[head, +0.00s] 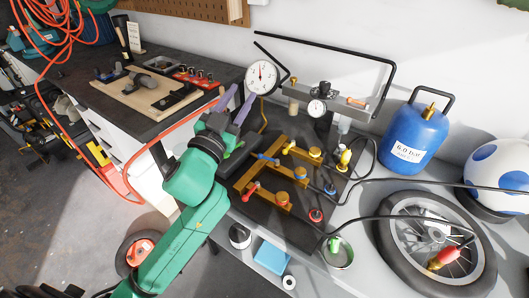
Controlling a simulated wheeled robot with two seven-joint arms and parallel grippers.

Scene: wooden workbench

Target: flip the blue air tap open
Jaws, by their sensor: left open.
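The blue tap lever (267,158) is small and sits on a brass manifold on the dark board (240,222). Its exact angle is hard to tell at this size. My left gripper (235,100) reaches in from the lower left, with its two purple fingers apart and nothing seen between them. It is up and to the left of the blue lever, near the round dial gauge (262,75) in the picture, and looks clear of the lever. A red tap lever (250,191) sits lower on the brass manifold. My right gripper is out of view.
Yellow, blue and red hose fittings (316,215) and black hoses lie right of the manifold. A metal stand with a smaller gauge (317,108) is behind. A blue air tank (415,138), a wheel (436,243) and a ball (500,177) occupy the right.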

